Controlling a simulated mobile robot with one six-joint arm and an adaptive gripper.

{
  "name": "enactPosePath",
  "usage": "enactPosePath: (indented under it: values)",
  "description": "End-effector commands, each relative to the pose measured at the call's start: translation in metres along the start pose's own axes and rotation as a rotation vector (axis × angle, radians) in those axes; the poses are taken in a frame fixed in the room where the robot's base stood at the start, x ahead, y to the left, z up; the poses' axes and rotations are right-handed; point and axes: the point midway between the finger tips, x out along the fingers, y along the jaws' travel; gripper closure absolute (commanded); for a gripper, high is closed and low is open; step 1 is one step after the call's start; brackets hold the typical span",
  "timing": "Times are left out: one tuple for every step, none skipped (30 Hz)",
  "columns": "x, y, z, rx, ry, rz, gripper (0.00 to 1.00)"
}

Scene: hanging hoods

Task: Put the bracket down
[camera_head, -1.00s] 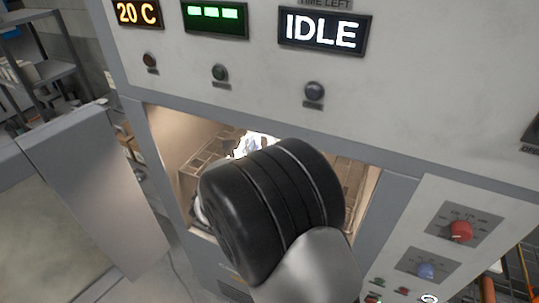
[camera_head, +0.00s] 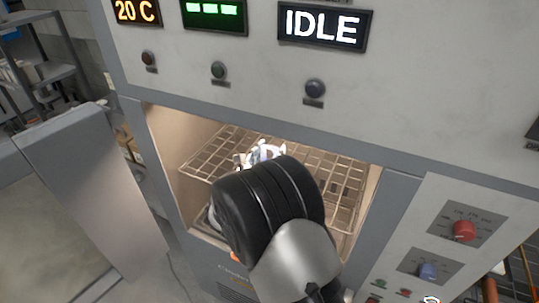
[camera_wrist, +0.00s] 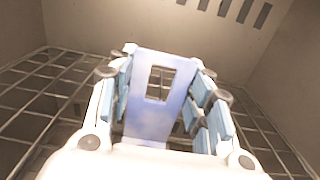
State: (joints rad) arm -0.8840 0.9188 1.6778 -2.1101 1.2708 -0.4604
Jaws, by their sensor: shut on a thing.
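The bracket (camera_wrist: 158,92) is a pale blue-white piece with a rectangular hole. In the wrist view it sits between the two fingers of my gripper (camera_wrist: 163,110), which are shut on it. In the head view my gripper (camera_head: 262,152) shows only as white tips beyond my black wrist, inside the open oven chamber and over the wire rack (camera_head: 214,158). The bracket is hard to make out there. I cannot tell whether the bracket touches the rack.
The chamber's walls and top edge (camera_head: 270,128) surround my arm closely. The open door (camera_head: 92,180) stands at the left. The control panel (camera_head: 440,235) is at the right, and the display (camera_head: 322,27) reads IDLE. The visible rack is otherwise bare.

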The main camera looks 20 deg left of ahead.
Motion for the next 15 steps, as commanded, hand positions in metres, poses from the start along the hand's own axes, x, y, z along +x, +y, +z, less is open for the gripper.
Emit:
enactPosePath:
  values:
    - [0.0,0.0003,0.001,0.001,-0.002,0.0,1.0]
    - [-0.0001,0.0004,0.0002,0.001,-0.002,0.0,1.0]
    - [-0.0001,0.0004,-0.0014,0.001,-0.002,0.0,1.0]
    - [-0.0001,0.0004,-0.0026,0.001,-0.002,0.0,1.0]
    - [-0.0002,0.0004,-0.0037,0.001,-0.002,0.0,1.0]
    - [-0.0004,0.0001,-0.0038,-0.001,0.001,0.0,0.52]
    - [-0.0004,0.0001,-0.0035,-0.001,0.001,0.0,0.5]
    - [-0.0004,0.0001,-0.0034,-0.001,0.001,0.0,0.48]
    - [-0.0004,0.0001,-0.0033,-0.001,0.001,0.0,0.45]
    - [-0.0004,0.0001,-0.0033,-0.001,0.001,0.0,0.43]
    - [-0.0004,0.0001,-0.0032,-0.001,0.001,0.0,0.41]
    - [-0.0004,0.0001,-0.0033,-0.001,0.001,0.0,0.39]
    - [-0.0004,0.0001,-0.0032,-0.001,0.001,0.0,0.37]
    - [-0.0004,0.0001,-0.0032,-0.001,0.001,0.0,0.35]
    - [-0.0004,0.0001,-0.0032,-0.001,0.001,0.0,0.34]
